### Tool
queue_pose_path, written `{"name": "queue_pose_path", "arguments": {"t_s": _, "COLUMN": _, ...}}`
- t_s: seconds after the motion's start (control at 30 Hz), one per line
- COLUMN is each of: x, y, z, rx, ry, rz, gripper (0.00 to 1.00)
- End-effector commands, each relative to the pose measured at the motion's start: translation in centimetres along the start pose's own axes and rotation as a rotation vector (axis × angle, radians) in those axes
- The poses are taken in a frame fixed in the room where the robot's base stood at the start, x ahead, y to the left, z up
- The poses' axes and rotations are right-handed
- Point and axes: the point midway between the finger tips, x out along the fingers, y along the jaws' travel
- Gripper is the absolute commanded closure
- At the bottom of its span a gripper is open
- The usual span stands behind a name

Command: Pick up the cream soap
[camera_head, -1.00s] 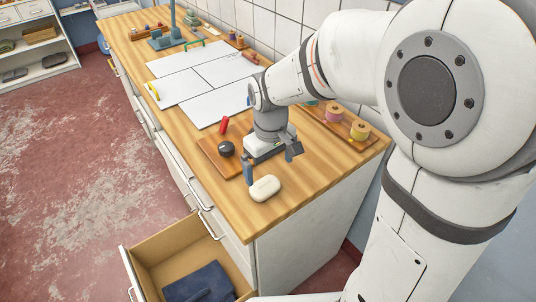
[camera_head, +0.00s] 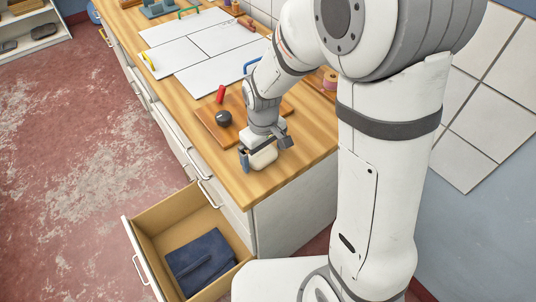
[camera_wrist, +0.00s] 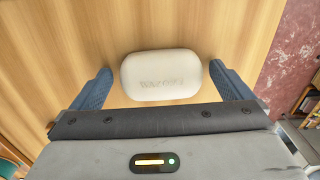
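The cream soap (camera_head: 264,158) is a pale rounded bar lying on the wooden countertop near its front corner. In the wrist view the soap (camera_wrist: 160,76) shows stamped lettering on its top. My gripper (camera_head: 265,152) is low over the counter at the soap. In the wrist view my gripper (camera_wrist: 163,82) is open, with one blue finger on each side of the soap. A narrow gap shows between the soap and each finger. In the head view my gripper hides part of the soap.
A wooden board (camera_head: 208,116) with a black round knob (camera_head: 224,118) and a red piece (camera_head: 221,94) lies just behind. White sheets (camera_head: 205,50) cover the counter further back. Below, an open drawer (camera_head: 148,222) holds a dark blue cloth (camera_head: 200,260). A spool (camera_head: 330,80) stands near the wall.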

Motion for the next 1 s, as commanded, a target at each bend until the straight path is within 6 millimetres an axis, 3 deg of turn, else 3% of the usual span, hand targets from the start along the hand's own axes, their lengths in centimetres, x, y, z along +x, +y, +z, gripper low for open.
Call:
{"name": "queue_pose_path", "arguments": {"t_s": 0.53, "x": -0.1, "y": 0.0, "z": 0.0, "rx": -0.001, "ry": 0.001, "rz": 0.0, "gripper": 0.46}}
{"name": "queue_pose_path", "arguments": {"t_s": 0.77, "x": -0.2, "y": -0.1, "z": -0.1, "rx": -0.001, "ry": 0.002, "rz": 0.001, "gripper": 0.46}}
{"name": "queue_pose_path", "arguments": {"t_s": 1.0, "x": -3.8, "y": 0.0, "z": -0.2, "rx": -0.002, "ry": 0.007, "rz": 0.002, "gripper": 0.46}}
